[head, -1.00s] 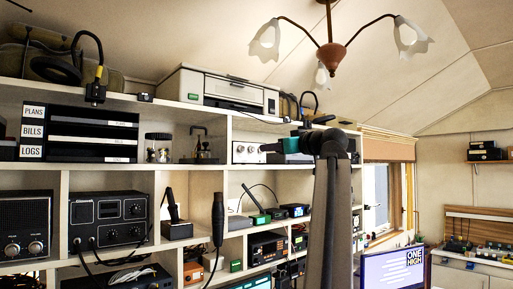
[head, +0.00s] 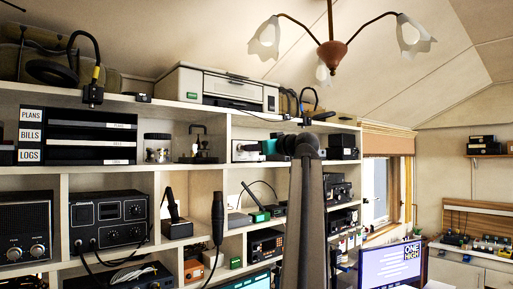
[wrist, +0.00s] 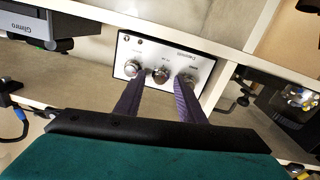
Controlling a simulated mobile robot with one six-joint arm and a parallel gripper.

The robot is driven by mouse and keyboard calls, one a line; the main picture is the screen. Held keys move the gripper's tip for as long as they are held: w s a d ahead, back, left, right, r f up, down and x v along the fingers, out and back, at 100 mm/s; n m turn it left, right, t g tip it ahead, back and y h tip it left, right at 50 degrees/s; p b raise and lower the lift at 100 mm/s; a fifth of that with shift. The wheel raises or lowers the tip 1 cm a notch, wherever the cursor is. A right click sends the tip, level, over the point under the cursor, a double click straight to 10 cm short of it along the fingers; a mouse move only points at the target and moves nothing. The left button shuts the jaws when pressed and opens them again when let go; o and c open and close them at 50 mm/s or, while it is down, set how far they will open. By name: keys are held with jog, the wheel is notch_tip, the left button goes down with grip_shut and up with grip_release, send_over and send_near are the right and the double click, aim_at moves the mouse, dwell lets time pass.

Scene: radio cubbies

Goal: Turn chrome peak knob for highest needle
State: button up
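A white-faced tuner box (wrist: 150,50) with a row of three knobs fills the middle of the wrist view. In the head view its face (head: 240,147) shows in an upper shelf bay, partly hidden by my gripper. The knobs are a chrome left knob (wrist: 131,68), a darker, brownish-looking middle knob (wrist: 161,75) and a right knob (wrist: 190,79). The panel lettering is too small to read. My gripper (wrist: 162,78) is open, with its purple fingers on either side of the middle knob. The right fingertip overlaps the right knob. Contact is not clear. No needle can be made out.
Shelf boards and uprights (wrist: 215,88) frame the bay closely. A small brass device (head: 200,144) stands left of the box. A printer (head: 215,88) sits on the shelf above. A microphone (head: 217,215) hangs lower left of my arm. A monitor (head: 390,264) stands at lower right.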

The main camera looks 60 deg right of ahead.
grip_shut()
jog(key=shift+m+b, duration=0.3)
jog(key=shift+m, duration=0.2)
jog(key=shift+m+b, duration=0.65)
jog(key=shift+m, duration=1.75)
grip_release()
